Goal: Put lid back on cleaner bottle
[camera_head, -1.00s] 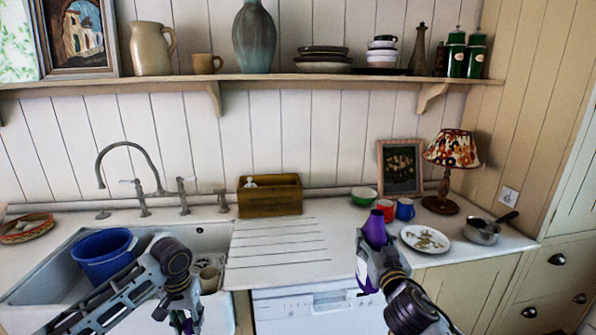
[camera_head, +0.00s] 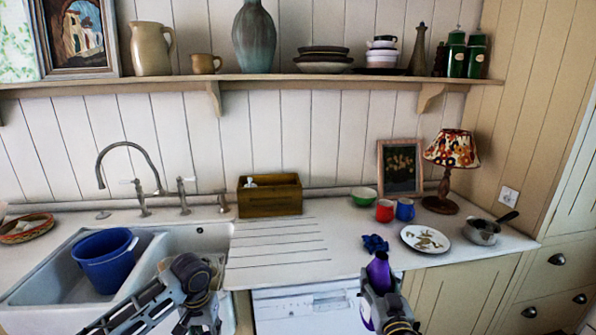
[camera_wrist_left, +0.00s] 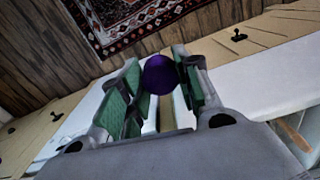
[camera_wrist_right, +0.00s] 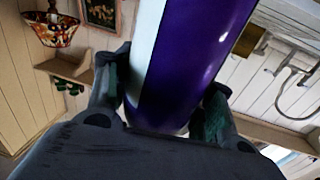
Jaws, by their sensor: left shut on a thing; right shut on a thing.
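The purple cleaner bottle (camera_head: 379,273) is in my right gripper (camera_head: 380,296), in front of the counter's front edge. The right wrist view shows the bottle (camera_wrist_right: 192,60), purple with a white side, filling the space between the fingers. Its open top shows in the head view, with no lid on it. My left gripper (camera_wrist_left: 160,85) is shut on the round dark purple lid (camera_wrist_left: 159,74) in the left wrist view. In the head view my left gripper is low near the sink front and the lid is hidden. Lid and bottle are well apart.
A crumpled blue cloth (camera_head: 375,243), a plate (camera_head: 425,238), a red cup (camera_head: 385,210) and a blue cup (camera_head: 405,209) stand on the counter behind the bottle. A blue bucket (camera_head: 103,262) is in the sink. The ribbed drainboard (camera_head: 275,246) is clear.

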